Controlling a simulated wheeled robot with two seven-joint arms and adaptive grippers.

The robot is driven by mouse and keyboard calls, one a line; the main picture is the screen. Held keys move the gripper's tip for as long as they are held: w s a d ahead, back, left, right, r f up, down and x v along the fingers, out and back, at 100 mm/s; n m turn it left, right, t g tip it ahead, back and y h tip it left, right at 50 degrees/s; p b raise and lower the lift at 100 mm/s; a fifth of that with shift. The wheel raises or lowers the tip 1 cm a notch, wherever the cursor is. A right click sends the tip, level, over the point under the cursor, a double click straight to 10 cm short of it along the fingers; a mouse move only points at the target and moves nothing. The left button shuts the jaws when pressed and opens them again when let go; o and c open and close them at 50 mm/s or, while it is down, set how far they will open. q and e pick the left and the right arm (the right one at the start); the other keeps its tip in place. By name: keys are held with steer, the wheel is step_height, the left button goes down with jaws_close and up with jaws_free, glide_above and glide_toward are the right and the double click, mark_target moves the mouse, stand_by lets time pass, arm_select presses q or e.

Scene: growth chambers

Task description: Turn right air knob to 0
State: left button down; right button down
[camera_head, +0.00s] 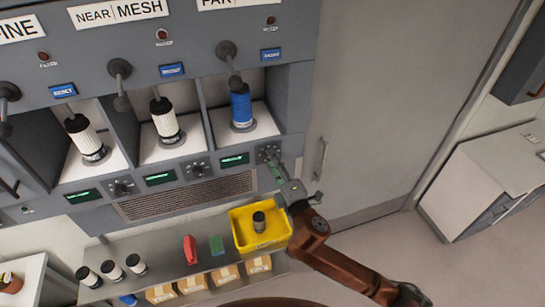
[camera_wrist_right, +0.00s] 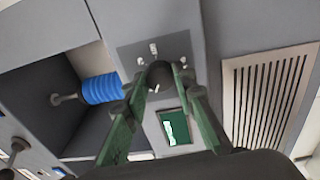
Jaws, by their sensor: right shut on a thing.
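The right air knob (camera_wrist_right: 159,75) is a dark round knob on a grey dial plate, below the right bay of the chamber. In the right wrist view it sits between the two green fingers of my right gripper (camera_wrist_right: 158,82), which are shut on it. In the head view my right gripper (camera_head: 272,165) reaches the panel at the right end, and its fingers hide most of the knob. A green display (camera_wrist_right: 174,128) is next to the knob; its reading is too small to tell. My left gripper is not in view.
The right bay holds a blue cylinder (camera_head: 241,106); the other bays hold white ribbed filters (camera_head: 164,118). Two more knobs (camera_head: 197,168) are on the panel. Below, a shelf carries a yellow bin (camera_head: 243,242), a red item (camera_head: 190,249) and a green block (camera_head: 217,245). Floor at right is clear.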

steer(key=shift+n+g, duration=0.3)
steer(key=shift+n, duration=3.1)
steer(key=c, duration=1.6)
jaws_free()
steer(key=v, duration=1.2)
steer(key=shift+r, duration=0.15)
